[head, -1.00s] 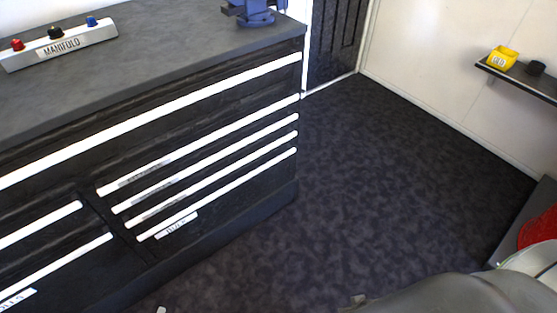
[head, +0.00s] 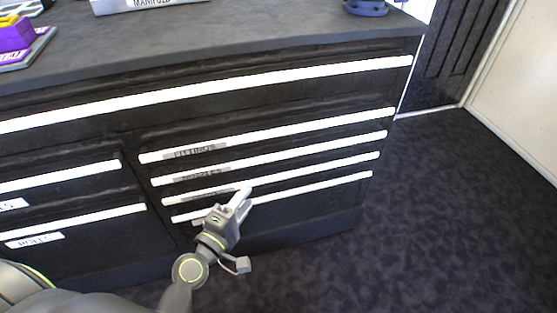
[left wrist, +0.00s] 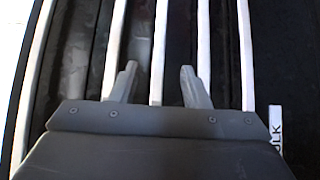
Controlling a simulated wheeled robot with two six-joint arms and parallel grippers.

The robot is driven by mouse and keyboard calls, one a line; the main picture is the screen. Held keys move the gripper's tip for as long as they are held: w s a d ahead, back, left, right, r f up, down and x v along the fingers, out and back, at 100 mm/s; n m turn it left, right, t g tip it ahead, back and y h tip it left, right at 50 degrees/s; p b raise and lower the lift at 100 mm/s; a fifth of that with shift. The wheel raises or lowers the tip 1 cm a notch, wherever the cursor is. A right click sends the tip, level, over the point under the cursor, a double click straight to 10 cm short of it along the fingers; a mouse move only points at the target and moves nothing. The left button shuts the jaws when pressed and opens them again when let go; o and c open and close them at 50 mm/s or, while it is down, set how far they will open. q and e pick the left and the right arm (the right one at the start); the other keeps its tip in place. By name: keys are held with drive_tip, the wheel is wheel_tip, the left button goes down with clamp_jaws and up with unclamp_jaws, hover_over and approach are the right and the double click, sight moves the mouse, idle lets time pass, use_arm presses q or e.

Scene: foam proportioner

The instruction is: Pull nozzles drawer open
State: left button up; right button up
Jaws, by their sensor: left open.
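The nozzles drawer is shut, flush with its neighbours; its white bar handle (head: 300,152) is second from the top in the stack of narrower drawers, and its label is blurred. My left gripper (head: 243,197) is open in front of this stack, over the lower handles in the head view. In the left wrist view its fingertips (left wrist: 158,80) stand either side of one upright-looking bar, which by its place is the nozzles handle (left wrist: 160,40). The fingers look short of the handle, with no visible contact. My right gripper is not in view.
The fittings handle (head: 300,129) is just above, and two more handles are close below, the lowest beside the bulk label (left wrist: 276,125). More drawers (head: 75,177) are at left. The worktop (head: 250,40) overhangs above. Open carpet (head: 450,210) lies to the right.

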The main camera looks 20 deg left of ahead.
sight(277, 158)
use_arm(q)
drive_tip(key=w+d, duration=0.1)
drive_tip(key=w, duration=0.4)
drive_tip(key=w+d+p, duration=0.1)
drive_tip(key=w, duration=0.8)
drive_tip(key=shift+w+d+p, duration=0.3)
drive_tip(key=shift+d+p, duration=0.1)
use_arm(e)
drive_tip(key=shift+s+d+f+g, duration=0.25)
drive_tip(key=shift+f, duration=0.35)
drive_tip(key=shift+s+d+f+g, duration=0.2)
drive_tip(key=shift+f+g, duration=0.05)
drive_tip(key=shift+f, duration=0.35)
use_arm(q)
drive_tip(key=shift+c, duration=0.4)
clamp_jaws()
